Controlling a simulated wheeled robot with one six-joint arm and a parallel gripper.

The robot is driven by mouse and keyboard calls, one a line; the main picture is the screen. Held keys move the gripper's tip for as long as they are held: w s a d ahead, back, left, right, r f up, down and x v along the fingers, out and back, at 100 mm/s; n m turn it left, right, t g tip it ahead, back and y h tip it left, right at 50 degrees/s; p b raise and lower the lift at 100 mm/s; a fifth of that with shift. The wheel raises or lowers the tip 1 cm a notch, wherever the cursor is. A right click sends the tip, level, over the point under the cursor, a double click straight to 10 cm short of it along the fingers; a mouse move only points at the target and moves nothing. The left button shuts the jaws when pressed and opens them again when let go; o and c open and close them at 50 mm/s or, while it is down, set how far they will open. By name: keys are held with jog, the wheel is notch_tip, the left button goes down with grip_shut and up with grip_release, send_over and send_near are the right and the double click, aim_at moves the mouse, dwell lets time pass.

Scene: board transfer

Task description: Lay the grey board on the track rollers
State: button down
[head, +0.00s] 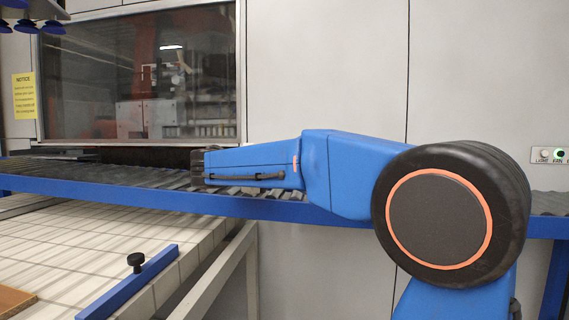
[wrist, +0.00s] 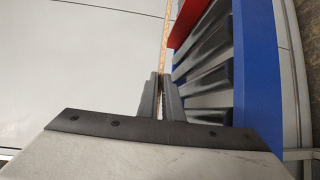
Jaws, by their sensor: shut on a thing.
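My gripper (wrist: 161,82) is shut on a thin strip with a speckled brown edge, which I take to be the grey board (wrist: 166,42) seen edge-on. The board runs away from the fingers towards the top of the wrist view. The track rollers (wrist: 207,45) lie just right of it, dark and ridged. I cannot tell whether the board touches them. In the head view the rollers (head: 110,177) run across behind my arm. My arm points left there, and I cannot make out the board or the fingertips.
A blue rail (head: 100,192) edges the track, and it also shows in the wrist view (wrist: 255,70). A red part (wrist: 186,22) stands beside the rollers. A white slatted table (head: 70,240) with a blue bar (head: 130,282) and black knob is at lower left. A panelled wall with a window stands behind.

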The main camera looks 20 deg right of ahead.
jog(key=shift+f, duration=2.55)
jog(key=shift+f, duration=0.3)
jog(key=c, duration=1.9)
grip_release()
jog(key=shift+o, duration=0.3)
jog(key=shift+o, duration=0.2)
jog(key=shift+f, duration=0.2)
jog(key=g+y, duration=0.1)
jog(key=y, duration=0.2)
jog(key=r+g+y, duration=0.1)
jog(key=y, duration=0.3)
jog(key=a+g+y, duration=0.1)
jog(key=y, duration=0.2)
jog(key=shift+s+r+g, duration=0.25)
jog(key=shift+r+g, duration=0.05)
jog(key=shift+r, duration=0.05)
